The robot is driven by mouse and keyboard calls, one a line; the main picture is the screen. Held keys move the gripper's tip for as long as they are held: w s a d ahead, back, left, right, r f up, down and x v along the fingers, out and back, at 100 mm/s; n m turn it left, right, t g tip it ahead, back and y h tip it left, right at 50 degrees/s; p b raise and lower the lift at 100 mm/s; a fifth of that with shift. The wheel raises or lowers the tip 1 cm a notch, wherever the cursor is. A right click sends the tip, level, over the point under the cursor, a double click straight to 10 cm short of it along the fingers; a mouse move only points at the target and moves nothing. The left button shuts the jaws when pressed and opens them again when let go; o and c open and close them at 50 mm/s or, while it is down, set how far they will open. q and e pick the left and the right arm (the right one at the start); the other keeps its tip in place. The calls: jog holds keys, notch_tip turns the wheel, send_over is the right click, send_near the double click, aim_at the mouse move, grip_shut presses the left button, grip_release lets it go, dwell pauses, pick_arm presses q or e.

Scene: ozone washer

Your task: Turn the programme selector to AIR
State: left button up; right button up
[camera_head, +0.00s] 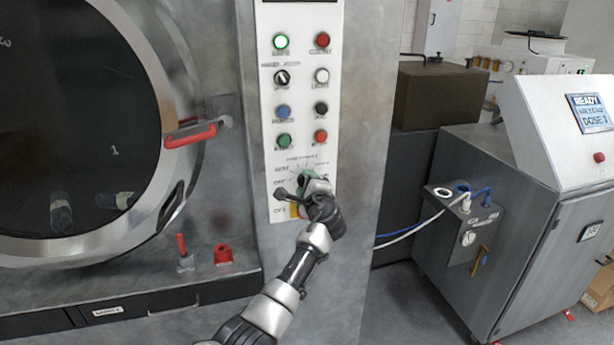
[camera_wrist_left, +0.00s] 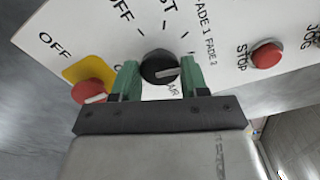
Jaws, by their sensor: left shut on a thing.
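The programme selector (camera_wrist_left: 160,66) is a round black knob with a white pointer line on a white panel. In the head view the left gripper (camera_head: 307,186) is at the lower part of the control panel (camera_head: 268,150) and mostly hides the knob. The right gripper is not in view.
A red knob on a yellow plate (camera_wrist_left: 92,92) sits close beside the left finger. A red STOP button (camera_wrist_left: 267,55) is on the right. Several buttons are above the selector. The round door (camera_head: 80,120) with its red handle (camera_head: 190,135) is to the left, a steel dosing cabinet (camera_head: 500,240) to the right.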

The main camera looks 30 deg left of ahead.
pick_arm(q)
jog(key=shift+r+m+p, duration=0.1)
jog(key=shift+m+p, duration=5)
jog(key=shift+m, duration=3.8)
jog(key=o, duration=0.9)
jog(key=shift+b+v, duration=1.2)
jog(key=shift+v, duration=4.1)
